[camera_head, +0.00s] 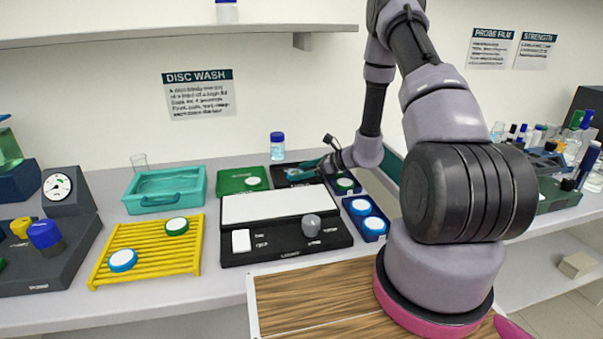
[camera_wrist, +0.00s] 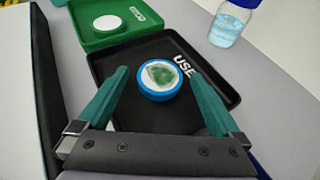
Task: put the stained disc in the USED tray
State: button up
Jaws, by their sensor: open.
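The stained disc (camera_wrist: 158,81) has a blue rim and a white face with a green-grey stain. In the wrist view it lies in the black USED tray (camera_wrist: 150,120), near the printed word. My gripper (camera_wrist: 159,74) is open, with one teal finger on each side of the disc and a gap at both sides. In the head view my gripper (camera_head: 312,166) is over the USED tray (camera_head: 282,179) at the back of the bench; the disc cannot be made out there.
A green tray (camera_head: 233,185) with a white disc stands left of the USED tray. A blue-capped bottle (camera_head: 277,147) stands behind. A black device with a white panel (camera_head: 275,206) is in front. A blue tray (camera_head: 351,212) holds two discs. A yellow rack (camera_head: 143,248) holds two more.

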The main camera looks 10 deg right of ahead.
jog(key=v, duration=1.1)
jog(key=shift+s+d+r, duration=0.15)
jog(key=shift+d, duration=0.15)
jog(key=s+a+r+n+g, duration=0.1)
jog(key=s+a+r+n, duration=0.15)
jog(key=r, duration=0.35)
jog(key=s+a+r+n+g+h, duration=0.1)
jog(key=s+a+r+n+g, duration=0.1)
jog(key=s+r+n, duration=0.3)
jog(key=s+a+r+n+g, duration=0.1)
jog(key=a+r+n, duration=0.2)
jog(key=r, duration=0.4)
jog(key=s+d+r+n+t+h, duration=0.1)
jog(key=s+r+n+t+h, duration=0.1)
jog(key=s+r+n, duration=0.3)
jog(key=s+d+r+n+t+h, duration=0.1)
jog(key=s+r+n+h, duration=0.4)
jog(key=s+r, duration=0.6)
jog(key=shift+s+d+t+h, duration=0.2)
jog(key=shift+d+t+h, duration=0.15)
jog(key=shift+t, duration=0.15)
jog(key=shift+r, duration=0.15)
